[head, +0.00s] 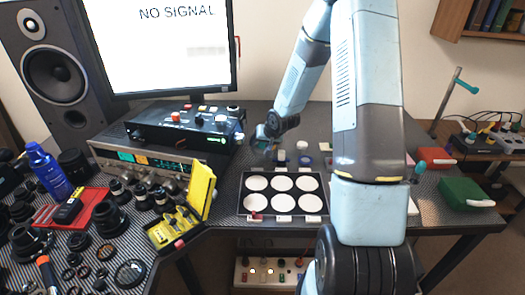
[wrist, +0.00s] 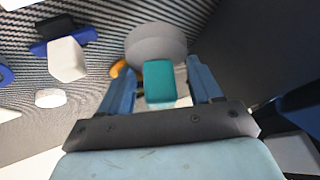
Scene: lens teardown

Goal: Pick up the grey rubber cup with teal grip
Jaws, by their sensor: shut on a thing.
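The grey rubber cup (wrist: 156,42) shows at the top middle of the wrist view, with its teal grip (wrist: 159,82) pointing toward my wrist. My gripper (wrist: 160,74) has its two blue fingers on either side of the teal grip and is shut on it. In the head view my gripper (head: 264,143) is above the back of the dark desk, behind the tray with white discs. The cup is too small and covered to make out clearly there. I cannot tell whether the cup still touches the surface.
A tray (head: 241,201) with several white round pads lies in front of my gripper. Small items with blue and white parts (wrist: 68,60) stand close by. An open yellow case (head: 201,190), an electronics unit (head: 150,165) and a monitor (head: 160,50) are to the left.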

